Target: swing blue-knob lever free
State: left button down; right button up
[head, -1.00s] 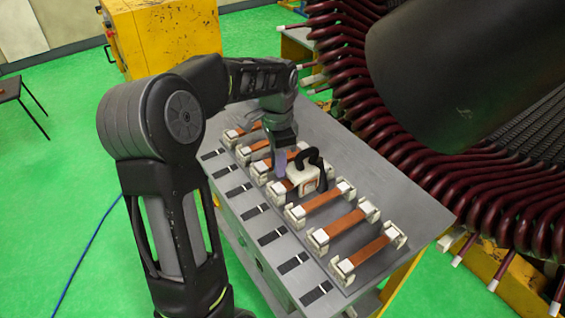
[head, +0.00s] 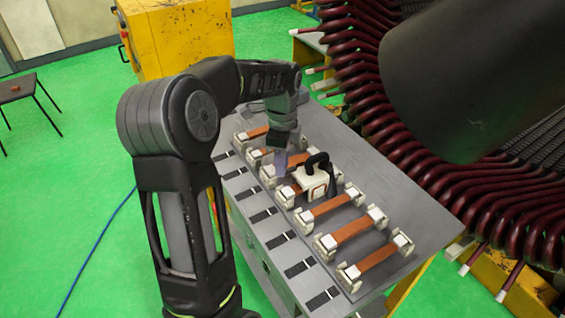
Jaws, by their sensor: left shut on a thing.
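A white clamp unit (head: 312,182) with a black loop handle stands on the row of copper bars on the grey bench. A small blue-violet piece (head: 280,162), which looks like the lever's knob, shows beside the clamp on its left. My left gripper (head: 282,157) reaches down from above and is shut on this blue knob. The fingers are small and dark here and cover part of it. The rest of the lever is hidden or too small to make out. My right gripper is not in view.
Several copper bars (head: 353,229) in white end holders lie on the grey bench (head: 408,200), close around the clamp. A stator with dark red coil ends (head: 365,105) stands at the right. A large dark cylinder (head: 450,85) blocks the upper right. A yellow cabinet (head: 180,40) stands behind.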

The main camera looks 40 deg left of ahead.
pick_arm(q)
jog(key=c, duration=1.3)
grip_release()
jog(key=shift+o, duration=0.2)
jog(key=shift+r, duration=0.1)
notch_tip(320, 180, up, 8)
jog(key=shift+f+b, duration=0.15)
jog(key=shift+b, duration=0.4)
jog(key=shift+s+f, duration=0.1)
